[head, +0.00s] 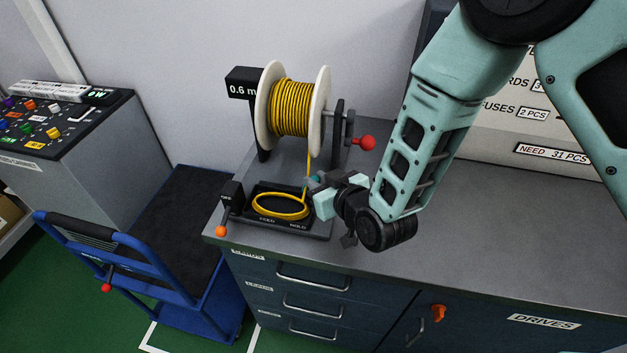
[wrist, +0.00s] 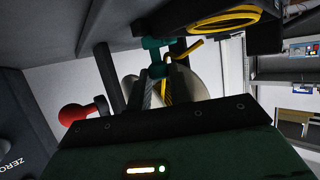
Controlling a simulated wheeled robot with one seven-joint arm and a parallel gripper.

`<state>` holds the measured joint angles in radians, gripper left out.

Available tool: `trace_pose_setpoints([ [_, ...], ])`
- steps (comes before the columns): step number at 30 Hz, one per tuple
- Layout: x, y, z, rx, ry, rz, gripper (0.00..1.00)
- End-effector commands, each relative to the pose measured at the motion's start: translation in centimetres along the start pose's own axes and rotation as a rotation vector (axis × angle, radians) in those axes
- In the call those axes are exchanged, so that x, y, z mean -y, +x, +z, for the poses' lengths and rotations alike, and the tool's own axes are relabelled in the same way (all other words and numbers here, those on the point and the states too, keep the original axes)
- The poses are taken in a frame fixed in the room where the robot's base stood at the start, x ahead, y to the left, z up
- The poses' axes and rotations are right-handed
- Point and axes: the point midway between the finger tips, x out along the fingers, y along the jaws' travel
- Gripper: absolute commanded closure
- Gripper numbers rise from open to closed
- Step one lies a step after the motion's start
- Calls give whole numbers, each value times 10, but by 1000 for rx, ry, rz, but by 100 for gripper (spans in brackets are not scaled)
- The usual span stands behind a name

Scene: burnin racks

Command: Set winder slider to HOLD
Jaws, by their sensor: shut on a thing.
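The winder has a white-flanged spool (head: 291,107) of yellow wire above a black tray (head: 322,232). A yellow coil (head: 282,206) lies in the tray. The tray's front edge reads FEED on the left and HOLD on the right. A small teal slider knob (head: 314,181) shows at the tray's back right; it also shows in the wrist view (wrist: 152,44). My gripper (head: 318,192) reaches in from the right and is shut on the teal knob. My fingers partly hide the knob and its track, so I cannot tell its exact position along the track.
A red-knobbed crank (head: 366,143) sticks out right of the spool, close above my gripper. An orange-tipped lever (head: 221,230) stands at the tray's left. A blue cart (head: 188,282) is at the left. The bench top (head: 480,225) is clear to the right.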

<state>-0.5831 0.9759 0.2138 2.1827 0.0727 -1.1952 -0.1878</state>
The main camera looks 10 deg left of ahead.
Motion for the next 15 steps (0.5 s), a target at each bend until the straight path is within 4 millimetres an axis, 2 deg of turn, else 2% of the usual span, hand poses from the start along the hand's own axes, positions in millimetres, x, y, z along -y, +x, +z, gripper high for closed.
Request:
trace_pose_setpoints([
  [1, -4, -2, 2, 7, -1, 8, 100],
  [2, -4, -2, 2, 7, -1, 9, 72],
  [3, -4, -2, 2, 8, -1, 9, 60],
  [4, -4, -2, 2, 7, -1, 8, 58],
  [15, -2, -6, 2, 5, 0, 5, 58],
])
